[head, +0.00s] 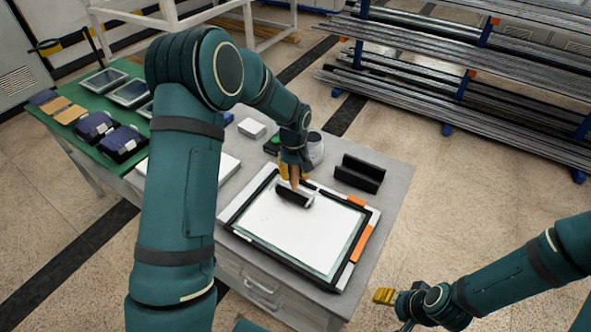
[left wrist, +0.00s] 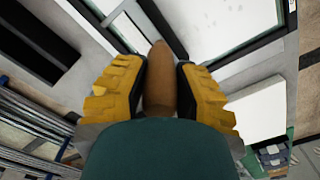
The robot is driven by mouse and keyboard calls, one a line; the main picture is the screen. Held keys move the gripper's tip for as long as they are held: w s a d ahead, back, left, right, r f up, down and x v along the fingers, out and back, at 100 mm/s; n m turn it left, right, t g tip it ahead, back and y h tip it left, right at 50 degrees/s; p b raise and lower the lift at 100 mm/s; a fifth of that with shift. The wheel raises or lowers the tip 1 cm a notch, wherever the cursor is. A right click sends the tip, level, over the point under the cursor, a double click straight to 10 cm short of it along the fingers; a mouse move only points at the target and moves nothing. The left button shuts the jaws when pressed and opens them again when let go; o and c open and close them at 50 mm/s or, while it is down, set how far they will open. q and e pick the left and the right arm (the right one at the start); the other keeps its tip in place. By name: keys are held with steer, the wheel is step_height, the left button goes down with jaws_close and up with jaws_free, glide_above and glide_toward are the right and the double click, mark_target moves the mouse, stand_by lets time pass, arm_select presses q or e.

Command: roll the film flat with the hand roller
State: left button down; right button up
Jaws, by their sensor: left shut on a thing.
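The hand roller has a black cylinder (head: 294,196) and a wooden handle (head: 294,177). My left gripper (head: 291,171) is shut on the handle, which stands up between the yellow fingers; the left wrist view shows the handle (left wrist: 160,85) between the dark finger pads. The roller is over the back part of the white film (head: 285,237); I cannot tell whether it touches. The film lies inside a black frame (head: 276,263) on the grey bench. My right gripper (head: 384,296) is off the bench's right side, away from the film; its opening is unclear.
A black angled holder (head: 360,174) stands behind the frame at right. Orange strips (head: 361,243) lie along the frame's right edge. A green table (head: 78,143) with trays adjoins at left.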

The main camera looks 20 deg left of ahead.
arm_select(q)
steer(key=shift+s+a, duration=0.15)
steer(key=shift+s, duration=0.95)
steer(key=shift+s+a, duration=0.1)
steer(key=shift+s, duration=1.1)
steer(key=s+a+b, duration=0.1)
steer(key=s, duration=0.7)
steer(key=shift+w+a+r, duration=0.1)
